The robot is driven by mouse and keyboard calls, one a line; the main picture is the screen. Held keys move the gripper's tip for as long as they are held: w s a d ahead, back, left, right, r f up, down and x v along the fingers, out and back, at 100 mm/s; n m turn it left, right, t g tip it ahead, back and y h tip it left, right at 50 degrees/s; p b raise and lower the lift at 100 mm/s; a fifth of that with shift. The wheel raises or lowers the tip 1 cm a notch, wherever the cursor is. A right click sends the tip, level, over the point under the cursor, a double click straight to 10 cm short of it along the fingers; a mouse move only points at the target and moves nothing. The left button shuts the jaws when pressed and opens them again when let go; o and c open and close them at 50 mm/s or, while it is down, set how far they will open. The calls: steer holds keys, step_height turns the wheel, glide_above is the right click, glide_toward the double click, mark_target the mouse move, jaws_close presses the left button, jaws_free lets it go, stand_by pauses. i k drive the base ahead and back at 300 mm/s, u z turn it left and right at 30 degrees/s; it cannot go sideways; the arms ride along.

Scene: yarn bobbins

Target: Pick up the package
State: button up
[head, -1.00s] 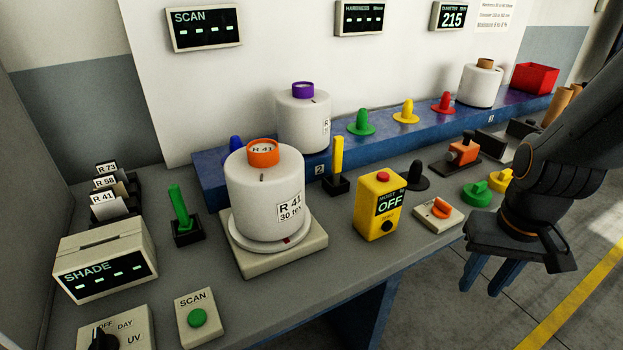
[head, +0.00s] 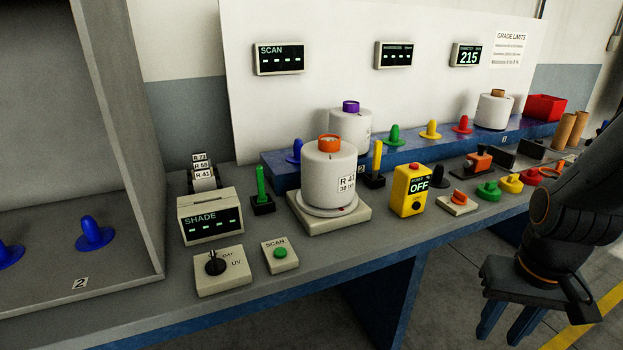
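The package looks like a white yarn bobbin with an orange core, labelled R 41 (head: 322,172); it stands upright on a round plate of a pale square base (head: 345,215) on the bench. A second white bobbin with a purple core (head: 351,124) stands behind it, and a third with a brown core (head: 495,108) stands at the far right. I cannot tell from the frames which one the task means. My gripper (head: 512,325) hangs at the lower right, in front of the bench edge, fingers pointing down and apart. It is empty and far from the bobbins.
A yellow moisture meter (head: 410,190) stands right of the orange-core bobbin. A green post (head: 260,192), SHADE box (head: 210,216) and SCAN button box (head: 280,254) are to its left. A blue raised shelf (head: 283,171) runs behind. A grey booth (head: 150,150) with blue pegs stands at left.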

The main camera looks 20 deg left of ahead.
mark_target(328, 165)
steer(key=u, duration=1.25)
